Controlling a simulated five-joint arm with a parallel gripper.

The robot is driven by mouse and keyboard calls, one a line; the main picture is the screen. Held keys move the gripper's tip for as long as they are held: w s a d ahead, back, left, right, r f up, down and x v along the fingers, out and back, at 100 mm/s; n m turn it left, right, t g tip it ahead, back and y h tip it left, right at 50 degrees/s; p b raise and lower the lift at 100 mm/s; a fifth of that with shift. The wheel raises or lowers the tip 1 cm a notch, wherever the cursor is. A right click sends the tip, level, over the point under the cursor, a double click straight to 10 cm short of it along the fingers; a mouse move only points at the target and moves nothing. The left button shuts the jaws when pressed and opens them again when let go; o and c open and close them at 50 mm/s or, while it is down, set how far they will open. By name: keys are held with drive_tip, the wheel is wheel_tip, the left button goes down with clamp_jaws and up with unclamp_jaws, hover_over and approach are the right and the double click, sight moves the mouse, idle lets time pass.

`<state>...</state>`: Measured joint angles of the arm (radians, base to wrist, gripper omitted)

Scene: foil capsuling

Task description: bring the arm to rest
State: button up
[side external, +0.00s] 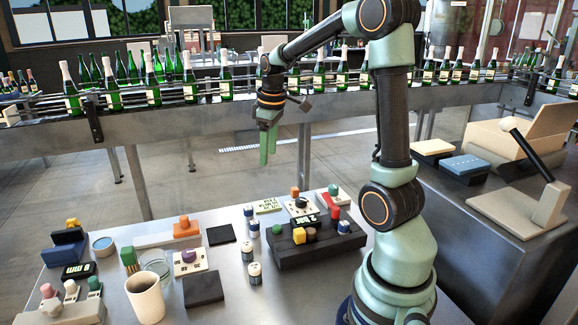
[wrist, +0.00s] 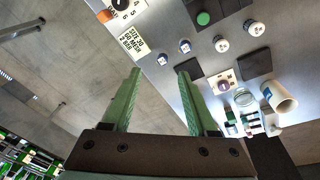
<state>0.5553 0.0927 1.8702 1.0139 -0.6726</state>
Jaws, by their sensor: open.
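My gripper (side external: 266,148) hangs from the raised arm, fingers pointing down, above the far edge of the metal table and in front of the bottle conveyor. In the wrist view its two green fingers (wrist: 160,100) stand well apart with nothing between them. It touches nothing that I can see. My arm rises from its base at the table's right side and bends over at the top.
The metal table (side external: 215,290) holds a white mug (side external: 145,297), a dark block tray (side external: 300,252), small canisters (side external: 254,273) and a glass (side external: 183,291). A conveyor (side external: 190,112) with green bottles runs behind. A side counter (side external: 480,240) stands right. Floor shows between table and conveyor.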

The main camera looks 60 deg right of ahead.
drive_tip(key=s+a+r+t, duration=0.1)
drive_tip(key=s+a+t, duration=0.1)
drive_tip(key=a, duration=0.9)
drive_tip(key=s+a+r+m+t+y, duration=0.1)
drive_tip(key=s+a, duration=0.3)
drive_tip(key=a, duration=0.6)
drive_tip(key=shift+s+a+r+t, duration=0.3)
drive_tip(key=shift+r+t, duration=0.2)
drive_tip(key=shift+r, duration=0.25)
idle(1.1)
